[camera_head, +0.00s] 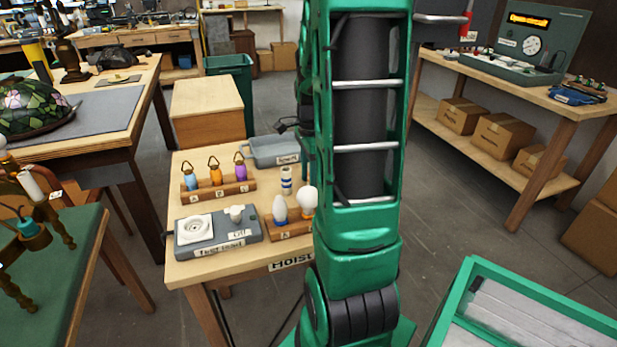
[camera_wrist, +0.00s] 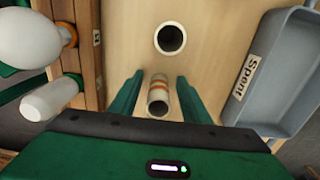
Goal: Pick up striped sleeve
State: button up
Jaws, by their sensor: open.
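The sleeve with orange and pale stripes (camera_wrist: 158,90) is on the wooden table, its open end facing the wrist camera. My gripper (camera_wrist: 157,80) is open, with a green finger on each side of this sleeve and a visible gap on both sides. In the head view my arm hides both this sleeve and the gripper. A second sleeve, white with blue bands (camera_head: 286,180), stands upright on the table. In the wrist view this second sleeve (camera_wrist: 170,38) shows end-on as a pale ring with a dark hole, just beyond the fingertips.
The grey Spent tray (camera_head: 270,151) stands behind the sleeves. The bulb rack (camera_head: 290,233) lies in front; its bulbs show close left in the wrist view. The test inset block (camera_head: 218,240) and a rack of small lamps (camera_head: 221,194) are further left. Bare wood surrounds the sleeves.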

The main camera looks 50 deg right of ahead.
grip_shut()
